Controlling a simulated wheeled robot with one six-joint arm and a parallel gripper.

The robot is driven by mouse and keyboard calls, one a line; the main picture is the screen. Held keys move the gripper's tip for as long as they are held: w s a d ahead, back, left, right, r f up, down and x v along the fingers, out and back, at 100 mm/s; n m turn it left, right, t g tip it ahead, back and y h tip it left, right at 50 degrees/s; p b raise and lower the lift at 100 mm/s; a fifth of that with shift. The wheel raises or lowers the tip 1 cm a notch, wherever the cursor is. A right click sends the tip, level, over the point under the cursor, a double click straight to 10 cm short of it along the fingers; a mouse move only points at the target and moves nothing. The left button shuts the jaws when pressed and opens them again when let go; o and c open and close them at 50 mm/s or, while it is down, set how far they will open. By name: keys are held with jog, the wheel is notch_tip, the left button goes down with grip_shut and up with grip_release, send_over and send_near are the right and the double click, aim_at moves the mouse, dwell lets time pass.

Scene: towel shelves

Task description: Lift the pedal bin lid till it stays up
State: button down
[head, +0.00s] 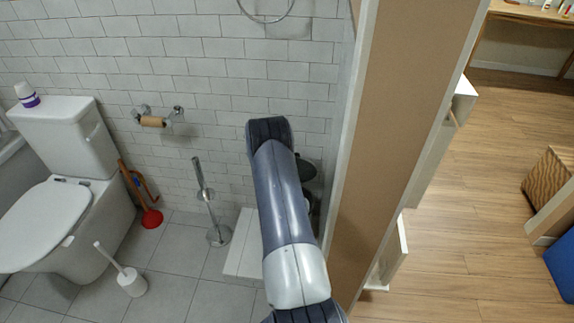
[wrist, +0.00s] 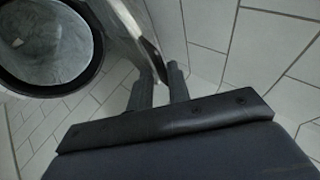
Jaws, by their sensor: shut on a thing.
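The pedal bin (head: 306,169) is mostly hidden behind my arm in the head view; only a dark rounded part shows to the arm's right. In the wrist view a round black rim (wrist: 97,62) with a grey inside shows at the upper left; it looks like the bin's open mouth. Beside it a shiny curved edge, apparently the lid (wrist: 130,32), runs down to my gripper (wrist: 161,76). My gripper is shut on this edge, with one finger on each side. The lid's exact angle is hard to tell.
A toilet (head: 75,215), a red plunger (head: 152,218), a toilet brush (head: 130,282) and a metal stand (head: 208,200) are to the left. A white slatted thing (head: 243,248) lies close beside my arm. A partition (head: 385,140) rises on the right.

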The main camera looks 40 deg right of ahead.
jog(key=shift+w+d+r+b, duration=0.15)
jog(key=shift+w+d+b, duration=0.6)
jog(key=shift+w+d, duration=0.5)
jog(key=shift+w+d+r+b, duration=0.15)
jog(key=shift+w+d+b, duration=0.7)
jog(key=shift+d, duration=0.55)
jog(key=shift+w+d, duration=0.1)
jog(key=shift+w, duration=0.1)
jog(key=shift+r, duration=0.15)
jog(key=c, duration=1.6)
grip_release()
jog(key=p+v, duration=0.1)
jog(key=v, duration=0.9)
jog(key=shift+a+r, duration=0.25)
jog(key=shift+a, duration=0.05)
jog(key=shift+b+x, duration=0.35)
jog(key=shift+x, duration=4.9)
